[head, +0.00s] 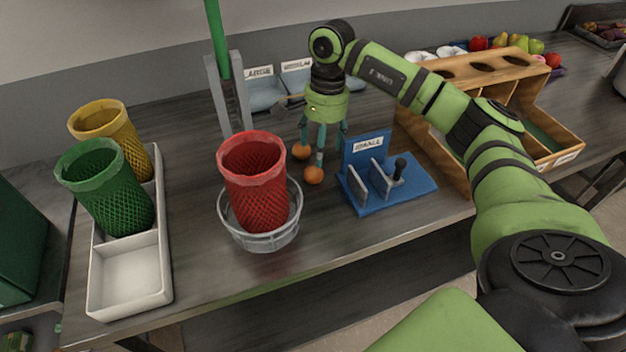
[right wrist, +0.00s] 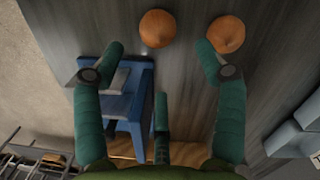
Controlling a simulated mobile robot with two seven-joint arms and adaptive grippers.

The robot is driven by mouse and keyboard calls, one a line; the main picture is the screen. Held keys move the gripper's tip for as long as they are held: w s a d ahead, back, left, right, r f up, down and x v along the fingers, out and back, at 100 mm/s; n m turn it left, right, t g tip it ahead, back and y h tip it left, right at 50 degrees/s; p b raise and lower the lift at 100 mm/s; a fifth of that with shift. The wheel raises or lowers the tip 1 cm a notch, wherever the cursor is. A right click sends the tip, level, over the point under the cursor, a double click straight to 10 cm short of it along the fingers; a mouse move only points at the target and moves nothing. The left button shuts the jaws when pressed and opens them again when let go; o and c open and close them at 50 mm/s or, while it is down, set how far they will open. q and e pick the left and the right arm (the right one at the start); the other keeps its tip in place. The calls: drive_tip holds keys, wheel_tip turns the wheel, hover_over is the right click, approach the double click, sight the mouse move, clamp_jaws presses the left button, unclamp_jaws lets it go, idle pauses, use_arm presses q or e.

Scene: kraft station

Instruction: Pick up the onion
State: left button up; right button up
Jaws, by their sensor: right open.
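Two round orange-brown onions lie on the dark table. The nearer onion (head: 313,175) is left of the blue stand, and the farther onion (head: 301,151) is just behind it. My right gripper (head: 322,148) points down right beside them, with its teal fingers spread and nothing between them. In the right wrist view the nearer onion (right wrist: 157,28) lies ahead of the gap between the open fingers (right wrist: 160,52). There the farther onion (right wrist: 226,34) sits by the tip of the right-hand finger. My left gripper is not in view.
A blue stand (head: 421,189) is close to the right of the gripper. A red mesh bin (head: 257,185) in a wire basket stands left of the onions. Grey labelled bins (head: 263,94) and a green post (head: 218,45) are behind. A wooden rack (head: 459,70) is at the right.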

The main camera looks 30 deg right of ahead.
sight(314, 165)
drive_tip(key=shift+s+a+f+p, duration=0.25)
drive_tip(key=shift+f+p, duration=0.25)
drive_tip(key=shift+f, duration=0.1)
drive_tip(key=f, duration=0.1)
drive_tip(key=a+f+p, duration=0.1)
drive_tip(key=f, duration=0.1)
drive_tip(key=f+p, duration=0.1)
drive_tip(key=shift+w+a+f, duration=0.15)
drive_tip(key=shift+a+f, duration=0.1)
drive_tip(key=shift+f, duration=0.3)
drive_tip(key=c, duration=1.2)
